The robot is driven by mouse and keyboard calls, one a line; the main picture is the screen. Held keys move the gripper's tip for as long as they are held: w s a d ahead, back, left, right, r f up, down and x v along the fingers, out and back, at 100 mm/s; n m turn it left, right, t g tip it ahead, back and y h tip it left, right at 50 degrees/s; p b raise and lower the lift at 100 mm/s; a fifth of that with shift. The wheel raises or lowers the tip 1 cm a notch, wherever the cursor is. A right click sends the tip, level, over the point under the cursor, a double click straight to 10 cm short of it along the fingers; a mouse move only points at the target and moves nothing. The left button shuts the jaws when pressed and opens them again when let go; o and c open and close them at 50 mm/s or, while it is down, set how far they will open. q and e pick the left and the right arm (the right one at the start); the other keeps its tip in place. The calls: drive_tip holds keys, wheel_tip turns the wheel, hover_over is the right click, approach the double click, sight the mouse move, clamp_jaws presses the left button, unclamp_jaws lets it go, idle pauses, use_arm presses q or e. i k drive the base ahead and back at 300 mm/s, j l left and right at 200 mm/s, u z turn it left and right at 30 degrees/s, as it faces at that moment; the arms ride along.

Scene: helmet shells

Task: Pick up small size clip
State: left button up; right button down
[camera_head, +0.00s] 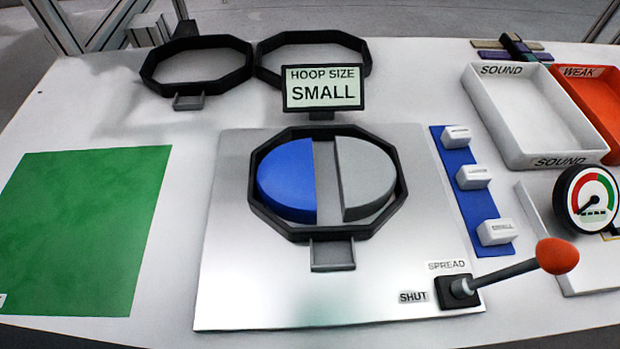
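Three white clips stand in a row on a blue strip (485,207) right of the metal plate. The nearest clip (496,232) has a blurred label that seems to read SMALL. The middle clip (473,178) seems to read LARGE. The label on the farthest clip (455,137) is too small to read. A sign (323,88) reads HOOP SIZE SMALL. Neither of my grippers shows in this view.
A black octagonal hoop (262,220) surrounds a blue and a grey half-disc on the metal plate (250,300). An orange-knobbed lever (557,256) rises close to the nearest clip. A gauge (590,200) and white SOUND tray (530,115) stand right. The green mat (85,230) is bare.

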sight(502, 231)
drive_tip(key=l+z, duration=0.1)
drive_tip(key=z, duration=0.3)
drive_tip(key=i+l+z, duration=0.1)
drive_tip(key=z, duration=0.25)
drive_tip(key=k, duration=0.1)
